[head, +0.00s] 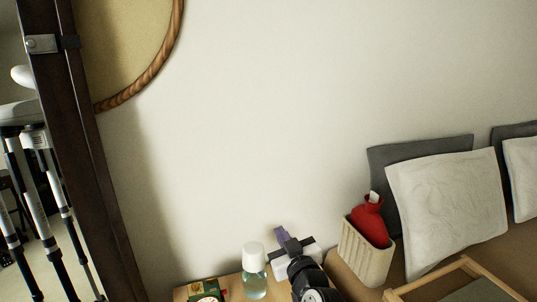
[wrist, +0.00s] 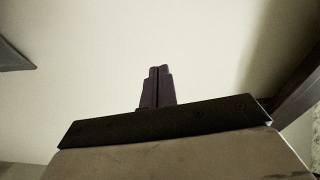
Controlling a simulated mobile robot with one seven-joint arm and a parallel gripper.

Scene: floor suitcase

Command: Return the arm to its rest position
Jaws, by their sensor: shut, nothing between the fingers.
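My gripper (head: 281,234) shows at the bottom middle of the head view, its purple fingers in front of the pale wall. In the wrist view my gripper (wrist: 158,72) has its two fingers pressed together, with nothing between them. My black and white arm reaches up to it from the bottom edge of the head view. Most of the arm is out of the picture.
A clear bottle with a white cap (head: 254,272) stands just left of my arm, near a green box (head: 204,290). A cream bin (head: 364,256) holding a red bottle (head: 370,222) is at the right. A dark frame (head: 75,150) stands left.

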